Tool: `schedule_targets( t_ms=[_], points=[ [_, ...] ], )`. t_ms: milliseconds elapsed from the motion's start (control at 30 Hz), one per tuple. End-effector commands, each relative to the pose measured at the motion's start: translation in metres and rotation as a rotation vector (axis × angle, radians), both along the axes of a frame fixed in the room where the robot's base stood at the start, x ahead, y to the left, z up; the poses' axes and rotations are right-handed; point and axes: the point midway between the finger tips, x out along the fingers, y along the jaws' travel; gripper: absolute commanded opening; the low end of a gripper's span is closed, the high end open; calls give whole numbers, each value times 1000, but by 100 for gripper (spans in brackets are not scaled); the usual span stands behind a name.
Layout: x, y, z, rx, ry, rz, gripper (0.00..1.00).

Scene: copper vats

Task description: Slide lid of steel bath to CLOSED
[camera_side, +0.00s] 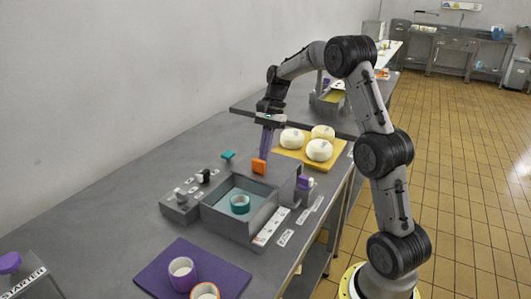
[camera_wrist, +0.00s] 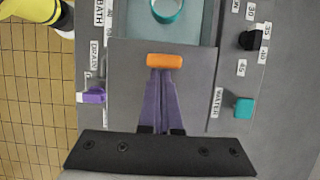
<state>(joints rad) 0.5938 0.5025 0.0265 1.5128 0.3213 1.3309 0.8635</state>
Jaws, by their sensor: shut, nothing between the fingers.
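The steel bath (camera_side: 211,216) is a grey box on the bench. Its flat grey lid (camera_wrist: 128,68) covers the far end and carries an orange handle (camera_side: 259,167). The near part of the bath is open, and a teal ring (camera_side: 240,203) lies inside it. The handle also shows in the wrist view (camera_wrist: 164,61). My gripper (camera_side: 263,156) has purple fingers that are shut and empty. In the wrist view the fingertips (camera_wrist: 161,72) are right up against the handle, on the side away from the ring. I cannot tell for sure whether they touch it.
A control strip (camera_side: 180,206) with black, white and teal knobs stands left of the bath. A purple drain knob (camera_wrist: 94,96) is on the other side. White cheeses (camera_side: 319,150) sit on a yellow board behind. A purple mat (camera_side: 160,268) with cups lies in front.

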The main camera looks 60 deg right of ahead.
Motion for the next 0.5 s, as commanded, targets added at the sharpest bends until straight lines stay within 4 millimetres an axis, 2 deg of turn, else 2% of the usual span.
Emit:
schedule_targets(
  t_ms=[500],
  points=[
    [-1,116,0,2,1,5,0]
  ],
)
